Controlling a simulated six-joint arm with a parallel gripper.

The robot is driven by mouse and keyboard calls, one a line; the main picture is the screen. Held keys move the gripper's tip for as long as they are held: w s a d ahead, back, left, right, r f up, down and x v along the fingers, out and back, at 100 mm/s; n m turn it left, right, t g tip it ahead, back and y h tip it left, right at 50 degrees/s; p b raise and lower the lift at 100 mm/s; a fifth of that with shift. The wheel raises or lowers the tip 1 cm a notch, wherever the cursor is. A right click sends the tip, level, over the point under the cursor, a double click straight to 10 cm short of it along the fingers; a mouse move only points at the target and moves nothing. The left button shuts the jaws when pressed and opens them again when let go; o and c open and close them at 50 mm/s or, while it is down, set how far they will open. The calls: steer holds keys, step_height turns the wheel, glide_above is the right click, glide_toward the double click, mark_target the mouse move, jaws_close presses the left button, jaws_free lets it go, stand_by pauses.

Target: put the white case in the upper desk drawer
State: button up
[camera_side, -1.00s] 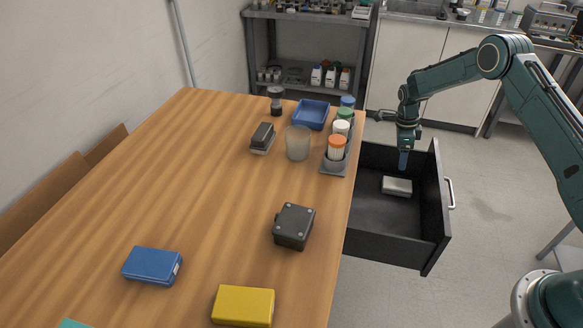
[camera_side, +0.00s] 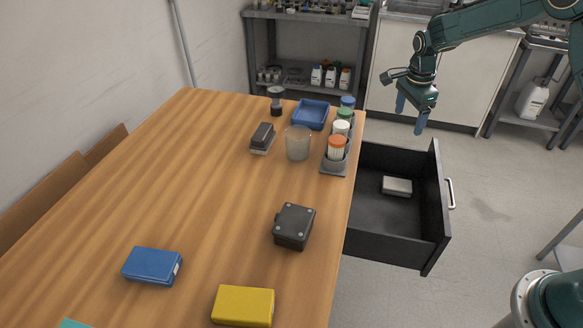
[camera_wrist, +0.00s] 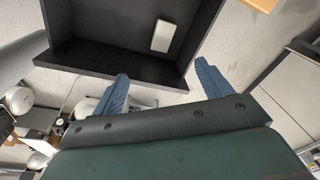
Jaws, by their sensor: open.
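The white case (camera_side: 397,186) lies flat on the floor of the open black drawer (camera_side: 385,217), toward its far side. In the wrist view the white case (camera_wrist: 164,36) lies near a corner inside the drawer (camera_wrist: 95,62). My gripper (camera_side: 410,115) is open and empty, raised above and beyond the drawer's far wall, apart from the case. In the wrist view the two blue fingers of my gripper (camera_wrist: 160,85) are spread wide with nothing between them.
The drawer is pulled out from the wooden desk (camera_side: 200,190). A bottle rack (camera_side: 333,168) stands at the desk edge beside the drawer. A glass beaker (camera_side: 298,143), blue tray (camera_side: 311,114), black box (camera_side: 294,226), blue case (camera_side: 152,266) and yellow case (camera_side: 243,306) are on the desk.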

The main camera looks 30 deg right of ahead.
steer(key=s+a+r+n+t, duration=0.1)
steer(key=s+a+r+n, duration=0.35)
steer(key=s+r, duration=0.35)
steer(key=s+a+r+n+t, duration=0.1)
steer(key=s+a+r+n, duration=0.4)
steer(key=r, duration=0.4)
steer(key=s+a+n+t, duration=0.1)
steer(key=s+n, duration=0.4)
steer(key=s, duration=0.5)
steer(key=s+a+r+n+t+y, duration=0.1)
steer(key=s+a+n+t, duration=0.1)
steer(key=s+n, duration=0.4)
steer(key=s+a, duration=0.1)
steer(key=s, duration=0.4)
steer(key=shift+a+r, duration=0.15)
steer(key=shift+r, duration=0.1)
